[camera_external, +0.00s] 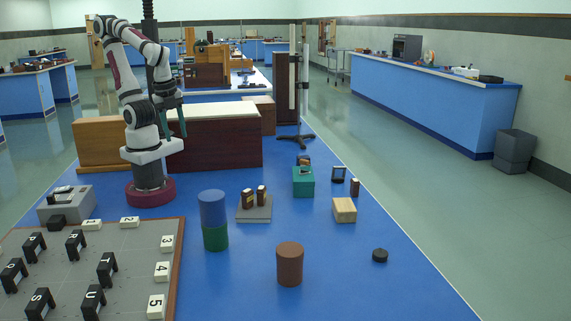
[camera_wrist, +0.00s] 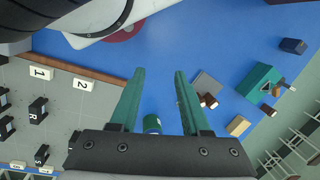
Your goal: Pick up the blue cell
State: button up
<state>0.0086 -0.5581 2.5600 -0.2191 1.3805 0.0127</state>
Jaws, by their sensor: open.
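A blue cylinder (camera_external: 212,209), which fits the blue cell, stands upright on a green cylinder (camera_external: 215,238) in the middle of the bench in the external view. In the wrist view a small green-and-blue round shape (camera_wrist: 152,124) shows between my fingers, near the gripper body; it appears to be this stack, but the parts are hard to tell apart. My gripper (camera_external: 175,136) hangs near my base, behind and left of the stack and well apart from it. In the wrist view my gripper (camera_wrist: 159,70) has its two teal fingers spread with nothing held between them.
A lettered and numbered board (camera_external: 75,265) lies at the left. A grey plate (camera_external: 254,214) with small brown bottles stands right of the stack.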

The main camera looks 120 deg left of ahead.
jog(key=o, duration=0.5)
jog(key=shift+w, duration=0.1)
jog(key=w+a+f+n+t+y, duration=0.1)
jog(key=w+a+f+n+t, duration=0.2)
jog(key=w+a, duration=0.55)
jog(key=w+a+f+n+t+y, duration=0.1)
jog(key=w+a+f+n+t, duration=0.2)
jog(key=w+a, duration=0.6)
jog(key=s+a+f+n+t+y, duration=0.1)
jog(key=s+a+f+n, duration=0.1)
jog(key=a, duration=0.5)
jog(key=s+a+f+n+t+y, duration=0.1)
jog(key=s+a+f+n+y, duration=0.1)
jog(key=a+f, duration=0.3)
jog(key=s+a+f+n+t+y, duration=0.1)
jog(key=s+a+f+n+y, duration=0.1)
jog(key=a, duration=0.7)
jog(key=shift+a+f+n+t, duration=0.1)
jog(key=shift+f+n+t, duration=0.3)
jog(key=shift+f+n, duration=0.45)
jog(key=shift+a+n, duration=0.25)
jog(key=shift+a, duration=0.1)
jog(key=x, duration=1.1)
jog(key=shift+w+a+r, duration=0.2)
jog(key=shift+a+r, duration=0.05)
jog(key=shift+r, duration=0.1)
